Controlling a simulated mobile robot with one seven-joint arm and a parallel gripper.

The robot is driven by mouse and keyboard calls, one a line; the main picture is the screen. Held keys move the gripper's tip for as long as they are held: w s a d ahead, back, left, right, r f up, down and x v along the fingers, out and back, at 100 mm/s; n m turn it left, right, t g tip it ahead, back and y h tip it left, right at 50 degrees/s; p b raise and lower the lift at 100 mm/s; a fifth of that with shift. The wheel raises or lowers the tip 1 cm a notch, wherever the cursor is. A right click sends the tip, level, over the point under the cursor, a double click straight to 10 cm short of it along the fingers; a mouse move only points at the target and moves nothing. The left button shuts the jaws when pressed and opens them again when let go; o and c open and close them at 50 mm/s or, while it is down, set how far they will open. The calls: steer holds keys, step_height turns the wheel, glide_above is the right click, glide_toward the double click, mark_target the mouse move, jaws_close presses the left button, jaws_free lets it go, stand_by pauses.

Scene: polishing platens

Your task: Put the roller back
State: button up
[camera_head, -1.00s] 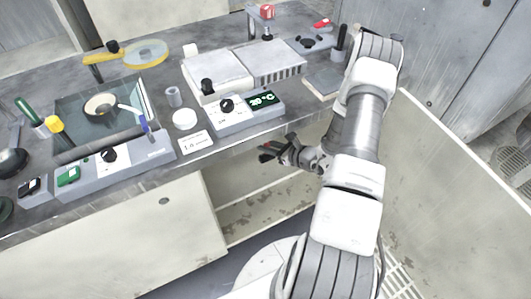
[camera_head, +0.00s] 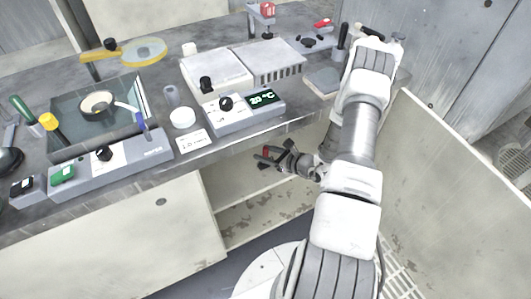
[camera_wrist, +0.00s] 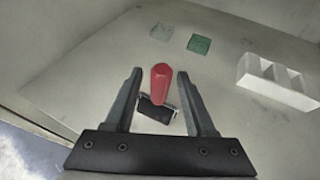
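The roller, with a red rounded handle (camera_wrist: 161,74) and a dark roller head (camera_wrist: 155,111), shows in the wrist view on the pale surface inside the cabinet. My gripper (camera_wrist: 160,78) is open, with one finger on each side of the red handle and a visible gap at both sides. In the head view my gripper (camera_head: 268,157) reaches into the open space under the bench, with a bit of red at its fingertips. Whether the roller head touches the surface is hard to tell.
A white divided block (camera_wrist: 277,80) and two small greenish pieces, one pale (camera_wrist: 162,33) and one darker (camera_wrist: 199,44), lie beyond the roller. The bench top (camera_head: 215,160) above carries a temperature unit (camera_head: 240,108), a glass plate (camera_head: 65,125) and several tools. A cabinet panel (camera_head: 450,180) stands at the right.

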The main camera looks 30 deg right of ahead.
steer(key=shift+r, duration=0.1)
steer(key=shift+s+d+r, duration=0.1)
steer(key=shift+s+r, duration=0.15)
steer(key=p+v, duration=0.3)
steer(key=v, duration=0.8)
steer(key=shift+s+p, duration=0.25)
steer(key=shift+p, duration=0.1)
steer(key=shift+d, duration=0.1)
